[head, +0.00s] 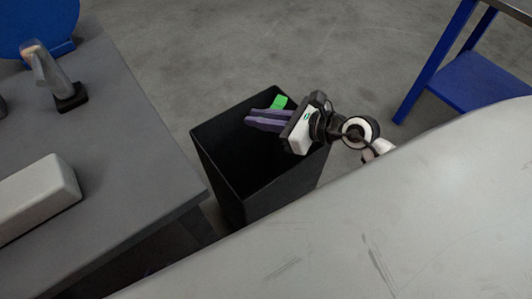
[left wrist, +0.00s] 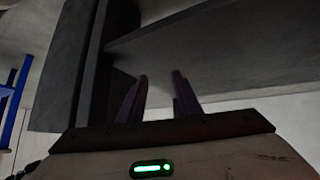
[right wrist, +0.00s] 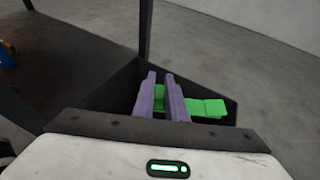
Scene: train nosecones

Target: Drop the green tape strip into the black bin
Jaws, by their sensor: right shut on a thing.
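The black bin (head: 215,170) stands on the floor beside the grey table, its open top facing up. My right gripper (head: 250,120) is over the bin's opening, with its purple fingers close together. The green tape strip (head: 279,102) shows at the fingers' far side, and the gripper is shut on it. In the right wrist view, the strip (right wrist: 207,107) sticks out to the right from between the fingers (right wrist: 159,76), with the bin's dark wall (right wrist: 115,95) around it. My left gripper (left wrist: 160,76) shows only in the left wrist view, with its fingers apart and nothing between them.
A grey table (head: 130,150) with a white block (head: 40,195) and a handled tool (head: 55,80) is at the left. A large light surface (head: 370,230) fills the lower right. A blue-framed stand (head: 470,80) is at the upper right. Bare floor lies behind the bin.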

